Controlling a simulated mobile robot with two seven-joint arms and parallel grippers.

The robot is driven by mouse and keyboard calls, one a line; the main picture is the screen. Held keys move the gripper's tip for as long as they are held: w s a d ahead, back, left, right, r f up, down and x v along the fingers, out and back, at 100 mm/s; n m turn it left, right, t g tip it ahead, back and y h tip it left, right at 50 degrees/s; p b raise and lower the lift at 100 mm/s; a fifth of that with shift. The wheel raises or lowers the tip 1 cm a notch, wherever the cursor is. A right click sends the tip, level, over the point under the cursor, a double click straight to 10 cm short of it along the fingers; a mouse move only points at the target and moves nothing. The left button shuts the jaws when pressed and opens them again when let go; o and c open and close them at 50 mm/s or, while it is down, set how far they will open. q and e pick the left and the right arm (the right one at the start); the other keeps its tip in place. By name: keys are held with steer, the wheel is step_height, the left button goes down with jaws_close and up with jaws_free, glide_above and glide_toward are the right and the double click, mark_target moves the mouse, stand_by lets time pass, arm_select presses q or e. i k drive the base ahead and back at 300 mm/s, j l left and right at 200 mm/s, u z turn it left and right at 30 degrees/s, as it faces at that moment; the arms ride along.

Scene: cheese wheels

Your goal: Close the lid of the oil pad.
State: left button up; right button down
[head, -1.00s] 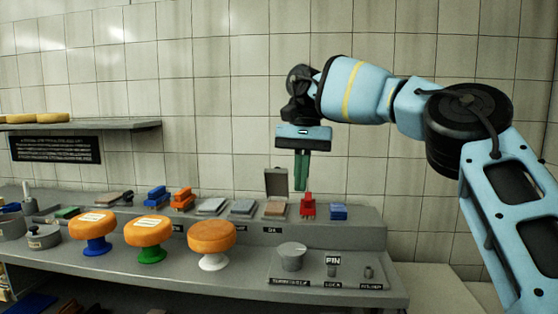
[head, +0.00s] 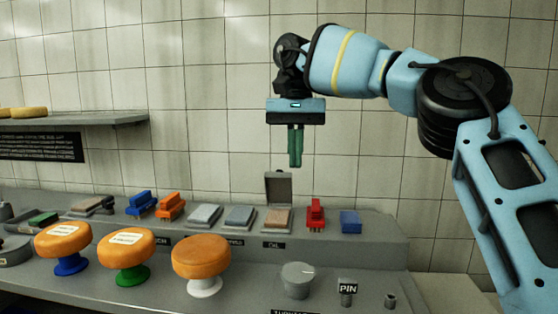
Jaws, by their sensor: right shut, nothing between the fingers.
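The oil pad (head: 278,220) sits on the raised back ledge, above a small dark label. It is a small grey box with a tan pad inside. Its grey lid (head: 278,188) stands upright at the back, open. My right gripper (head: 296,165) points straight down with its green fingers together and empty. In the picture its fingertips are just above and slightly right of the lid's top edge; I cannot tell the exact depth between them. My left gripper is not in view.
A red stamp (head: 315,215) and a blue block (head: 350,222) stand right of the oil pad. Grey pads (head: 239,217) lie to its left. Orange cheese wheels (head: 201,257) on coloured stands and a grey knob (head: 298,279) are in front. The tiled wall is behind.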

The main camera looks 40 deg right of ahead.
mark_target(278, 186)
steer(key=i+l, duration=0.35)
steer(key=l, duration=0.15)
steer(key=i+l, duration=0.75)
steer(key=l, duration=0.2)
